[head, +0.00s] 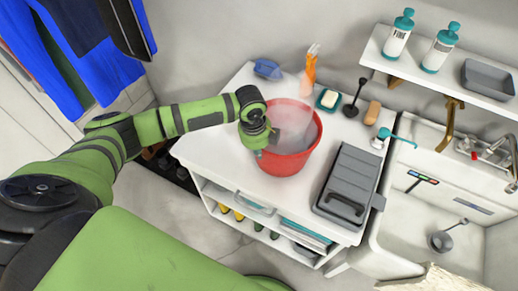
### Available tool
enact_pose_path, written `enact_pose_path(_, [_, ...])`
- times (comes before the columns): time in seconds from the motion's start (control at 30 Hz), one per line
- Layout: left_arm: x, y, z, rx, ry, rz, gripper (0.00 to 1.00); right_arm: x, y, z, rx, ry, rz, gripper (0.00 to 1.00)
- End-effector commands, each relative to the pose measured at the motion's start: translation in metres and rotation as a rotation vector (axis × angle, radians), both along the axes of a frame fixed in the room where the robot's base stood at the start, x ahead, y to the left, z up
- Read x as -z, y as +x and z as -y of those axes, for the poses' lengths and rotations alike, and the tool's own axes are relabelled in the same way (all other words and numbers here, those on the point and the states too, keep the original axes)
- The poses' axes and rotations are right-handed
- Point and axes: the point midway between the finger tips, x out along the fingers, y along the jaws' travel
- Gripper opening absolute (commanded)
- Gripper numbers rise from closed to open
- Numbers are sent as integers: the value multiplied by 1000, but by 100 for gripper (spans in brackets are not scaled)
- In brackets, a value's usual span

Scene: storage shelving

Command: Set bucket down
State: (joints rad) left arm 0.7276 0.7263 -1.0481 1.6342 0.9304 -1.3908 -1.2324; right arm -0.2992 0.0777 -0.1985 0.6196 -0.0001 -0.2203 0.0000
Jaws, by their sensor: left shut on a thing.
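A red bucket (283,166) is at the white cabinet top (225,168), near its front edge. The inside of the bucket looks pale and greyish; I cannot tell what is in it. My green left arm reaches in from the left. My left gripper (268,140) is at the left rim of the bucket and is shut on it. The fingertips are partly hidden at the rim. I cannot tell whether the bucket's base touches the cabinet top. My right gripper is not in view.
A grey case (347,186) lies right of the bucket. Behind are a blue item (267,69), an orange glove (310,68), a soap dish (328,99) and a black plunger-like tool (353,103). A sink (430,215) stands at right, under a shelf (440,75) with bottles.

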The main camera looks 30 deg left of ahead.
Motion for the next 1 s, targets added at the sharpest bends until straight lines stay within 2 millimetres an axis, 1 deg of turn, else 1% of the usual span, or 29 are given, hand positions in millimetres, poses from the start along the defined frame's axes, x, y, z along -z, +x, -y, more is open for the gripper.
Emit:
enact_pose_path(0.03, [2,0,0,0,0,-1,11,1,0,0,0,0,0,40])
enact_pose_path(0.07, [1,0,0,0,0,-1,23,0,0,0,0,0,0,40])
enact_pose_path(0.1, [1,0,0,0,0,-1,30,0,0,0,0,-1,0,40])
enact_pose_path(0.4, [1,0,0,0,0,-1,30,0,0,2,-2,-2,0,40])
enact_pose_path(0.53, [-7,0,0,0,-1,2,30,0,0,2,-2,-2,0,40])
enact_pose_path(0.67, [-27,-2,-2,0,0,3,30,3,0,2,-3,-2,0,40])
enact_pose_path(0.9, [-80,-7,-4,0,-1,4,30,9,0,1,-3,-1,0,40])
enact_pose_path(1.0, [-97,-10,-5,-1,0,3,30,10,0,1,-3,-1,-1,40])
